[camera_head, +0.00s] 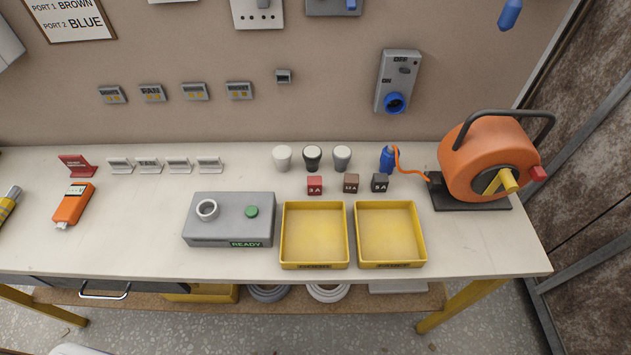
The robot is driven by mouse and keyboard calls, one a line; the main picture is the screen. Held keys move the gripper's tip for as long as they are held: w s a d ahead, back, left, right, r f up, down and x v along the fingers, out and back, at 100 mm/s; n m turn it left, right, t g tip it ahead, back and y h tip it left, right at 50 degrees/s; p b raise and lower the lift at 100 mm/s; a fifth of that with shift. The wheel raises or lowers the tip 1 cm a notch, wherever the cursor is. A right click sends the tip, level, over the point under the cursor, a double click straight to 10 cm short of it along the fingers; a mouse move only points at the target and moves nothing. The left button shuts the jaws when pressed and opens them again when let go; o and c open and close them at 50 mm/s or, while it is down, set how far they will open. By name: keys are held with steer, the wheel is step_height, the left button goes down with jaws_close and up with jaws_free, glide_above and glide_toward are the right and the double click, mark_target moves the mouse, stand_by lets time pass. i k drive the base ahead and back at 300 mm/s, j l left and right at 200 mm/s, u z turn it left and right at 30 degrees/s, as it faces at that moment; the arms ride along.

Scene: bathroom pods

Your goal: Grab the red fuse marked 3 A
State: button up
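The red fuse (314,186) is a small red cube with white "3 A" lettering on its front. It sits on the white bench top, just behind the left yellow tray. To its right stand a brown fuse (351,183), whose marking is hard to read, and a dark fuse (380,182), whose marking is also small. The red fuse is uncovered and stands apart from the brown one. My gripper is not in view.
Two yellow trays (286,238) lie in front of the fuses. Several small cups (312,157) stand behind them. A grey tester box (190,228) is at left. A blue plug (387,160) and orange cable reel (482,148) are at right. The bench's front left is clear.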

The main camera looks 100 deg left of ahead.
mark_target(314, 183)
steer(key=u, duration=0.5)
steer(key=l+u, duration=0.1)
steer(key=u, duration=0.35)
steer(key=l+u, duration=0.1)
steer(key=u, duration=0.85)
steer(key=l+u, duration=0.1)
steer(key=u, duration=0.85)
steer(key=k, duration=0.05)
